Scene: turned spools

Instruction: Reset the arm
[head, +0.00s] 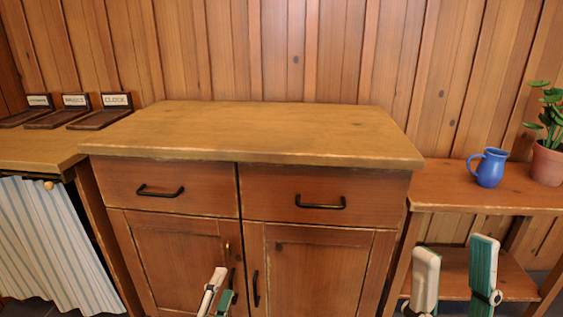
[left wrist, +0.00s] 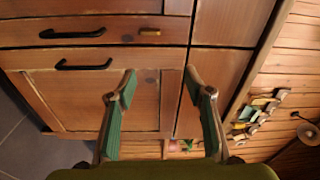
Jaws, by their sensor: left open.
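My left gripper (head: 217,291) is low in the head view, in front of the cabinet's lower doors. In the left wrist view its two green-padded fingers (left wrist: 161,88) stand apart with nothing between them. My right gripper (head: 455,272) is low at the right of the head view, in front of the side table. Its two fingers are spread, with nothing visible between them. The lower parts of both grippers are cut off by the frame edge.
The wooden cabinet (head: 250,130) has a bare top, two drawers and doors with black handles. The side table (head: 470,197) bears a blue jug (head: 488,168) and a potted plant (head: 547,160). Several labelled dark stands (head: 100,110) are at the left, above a striped curtain (head: 60,245).

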